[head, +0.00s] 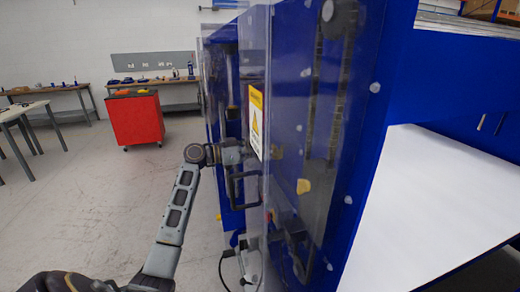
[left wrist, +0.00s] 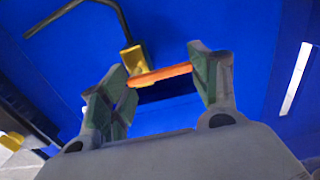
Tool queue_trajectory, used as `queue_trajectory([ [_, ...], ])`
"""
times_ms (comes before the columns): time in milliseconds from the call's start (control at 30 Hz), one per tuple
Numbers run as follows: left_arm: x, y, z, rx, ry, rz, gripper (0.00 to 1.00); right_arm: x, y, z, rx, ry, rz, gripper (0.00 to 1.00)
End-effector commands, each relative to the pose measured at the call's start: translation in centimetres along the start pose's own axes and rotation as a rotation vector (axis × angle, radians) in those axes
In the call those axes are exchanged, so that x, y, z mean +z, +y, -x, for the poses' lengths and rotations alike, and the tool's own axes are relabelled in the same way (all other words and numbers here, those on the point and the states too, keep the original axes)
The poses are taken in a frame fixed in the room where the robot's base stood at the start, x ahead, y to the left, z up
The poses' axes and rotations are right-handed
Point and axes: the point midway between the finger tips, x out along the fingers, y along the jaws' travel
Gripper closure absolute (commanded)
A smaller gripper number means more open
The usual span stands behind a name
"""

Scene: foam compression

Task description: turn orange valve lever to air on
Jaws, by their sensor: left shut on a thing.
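The orange valve lever (left wrist: 160,74) shows in the left wrist view as a narrow bar lying nearly level across the gap between my fingertips. My left gripper (left wrist: 166,86) is shut on it, with a green-padded finger at each end of the bar. A yellow block (left wrist: 134,58) sits just beyond the lever's left part, against the blue machine wall. In the head view my left arm reaches up to the blue machine (head: 392,72), and the left wrist is beside its clear panel. The lever cannot be made out there. My right gripper is not in view.
A clear panel with a yellow warning label (head: 256,122) and a black handle (head: 236,188) stands close to my left wrist. A white surface (head: 430,215) lies at right. A red tool cart (head: 136,120) stands at the back left. The floor between is open.

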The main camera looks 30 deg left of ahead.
Motion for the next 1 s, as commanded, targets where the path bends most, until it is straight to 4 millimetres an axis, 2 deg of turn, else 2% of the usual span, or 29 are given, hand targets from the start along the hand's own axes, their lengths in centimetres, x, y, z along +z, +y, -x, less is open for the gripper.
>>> queue_trajectory([
  [467, 0.4, -0.1, 0.0, -0.001, 0.001, 0.130, 0.62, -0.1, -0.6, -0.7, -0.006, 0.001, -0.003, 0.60],
  [1000, 1.4, 0.1, 0.0, -0.001, 0.000, 0.515, 0.62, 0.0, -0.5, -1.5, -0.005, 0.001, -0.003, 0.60],
])
